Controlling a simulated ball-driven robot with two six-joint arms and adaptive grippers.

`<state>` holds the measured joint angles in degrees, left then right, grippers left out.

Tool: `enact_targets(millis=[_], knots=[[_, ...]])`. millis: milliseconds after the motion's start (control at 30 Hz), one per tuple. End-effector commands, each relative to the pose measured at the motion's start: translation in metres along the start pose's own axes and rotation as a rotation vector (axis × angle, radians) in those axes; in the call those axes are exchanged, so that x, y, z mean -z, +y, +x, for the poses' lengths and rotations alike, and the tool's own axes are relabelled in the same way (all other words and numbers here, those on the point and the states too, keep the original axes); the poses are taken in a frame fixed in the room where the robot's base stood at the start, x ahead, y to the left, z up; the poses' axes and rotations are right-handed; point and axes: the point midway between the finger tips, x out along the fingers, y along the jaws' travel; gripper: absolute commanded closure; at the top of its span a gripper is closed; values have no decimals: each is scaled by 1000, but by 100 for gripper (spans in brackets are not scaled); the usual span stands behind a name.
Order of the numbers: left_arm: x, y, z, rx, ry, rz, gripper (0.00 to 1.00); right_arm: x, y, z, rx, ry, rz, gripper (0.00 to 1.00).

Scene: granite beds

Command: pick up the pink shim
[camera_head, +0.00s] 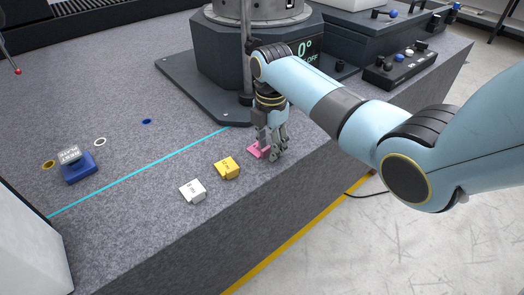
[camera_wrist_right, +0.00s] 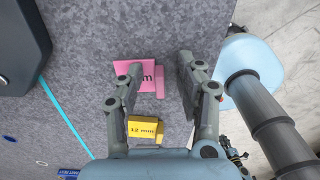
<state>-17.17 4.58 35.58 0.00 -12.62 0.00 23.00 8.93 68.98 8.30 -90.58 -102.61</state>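The pink shim (camera_head: 256,152) lies on the granite bed, right of the cyan line and near the front edge. My right gripper (camera_head: 271,154) is down over it, with the fingers partly hiding it. In the right wrist view the fingers (camera_wrist_right: 160,65) stand apart, and the pink shim (camera_wrist_right: 122,78) shows between and under them. The left finger covers part of its face and label. A gap shows between the shim and the right finger, so the gripper is open. My left gripper is not in view.
A dark pedestal (camera_head: 220,75) rises behind my gripper.

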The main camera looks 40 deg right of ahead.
Motion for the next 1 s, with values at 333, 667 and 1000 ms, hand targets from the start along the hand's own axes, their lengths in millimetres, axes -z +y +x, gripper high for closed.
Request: enact_targets(millis=[333, 667, 1000], knots=[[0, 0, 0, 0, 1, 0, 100, 0, 0, -1, 0, 0, 0, 100], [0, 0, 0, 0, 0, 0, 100, 0, 0, -1, 0, 0, 0, 100], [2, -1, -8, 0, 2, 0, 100, 0, 1, -29, -3, -1, 0, 100]])
